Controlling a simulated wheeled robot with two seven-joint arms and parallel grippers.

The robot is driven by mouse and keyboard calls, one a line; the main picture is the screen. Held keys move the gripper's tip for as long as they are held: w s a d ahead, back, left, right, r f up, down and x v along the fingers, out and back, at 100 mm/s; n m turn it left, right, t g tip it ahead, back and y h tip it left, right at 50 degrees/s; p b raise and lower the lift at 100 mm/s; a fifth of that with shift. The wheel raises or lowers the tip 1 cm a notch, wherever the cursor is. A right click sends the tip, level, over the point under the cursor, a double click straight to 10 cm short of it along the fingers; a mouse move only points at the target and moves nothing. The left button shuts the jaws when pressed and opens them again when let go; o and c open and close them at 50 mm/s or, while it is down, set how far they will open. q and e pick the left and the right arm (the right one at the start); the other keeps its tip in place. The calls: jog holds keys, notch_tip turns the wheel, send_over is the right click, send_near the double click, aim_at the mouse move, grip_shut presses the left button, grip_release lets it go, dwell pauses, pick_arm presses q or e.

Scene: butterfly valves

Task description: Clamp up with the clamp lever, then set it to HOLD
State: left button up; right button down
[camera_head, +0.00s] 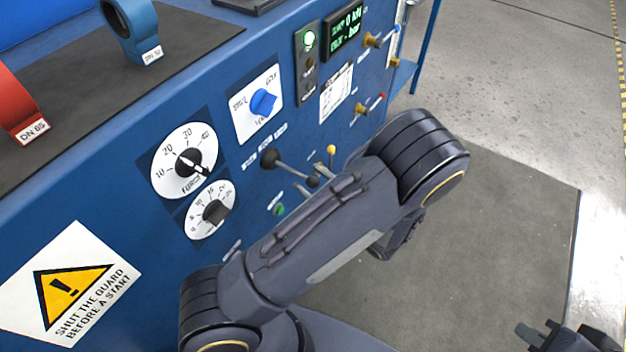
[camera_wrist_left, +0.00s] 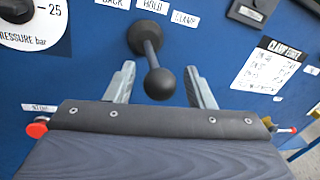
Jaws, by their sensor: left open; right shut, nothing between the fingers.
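The clamp lever (camera_head: 290,168) sticks out from the blue panel, a dark rod with a black ball end. In the left wrist view the clamp lever (camera_wrist_left: 153,55) points toward me, its hub under the labels BACK, HOLD and CLAMP (camera_wrist_left: 185,18). My left gripper (camera_wrist_left: 161,85) is open, with one finger on each side of the ball and visible gaps between. In the head view my own arm hides most of that gripper. My right gripper (camera_head: 560,338) is at the bottom right edge, partly cut off, shut and away from the panel.
The force dial (camera_head: 184,161) and pressure dial (camera_head: 210,210) are left of the lever. A blue selector knob (camera_head: 263,102) is above it. A yellow knob (camera_head: 331,150) and green button (camera_head: 279,209) are close by. The display (camera_head: 345,30) reads 0 kN. Open floor lies right.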

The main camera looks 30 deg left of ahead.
pick_arm(q)
grip_shut()
dwell(0.3)
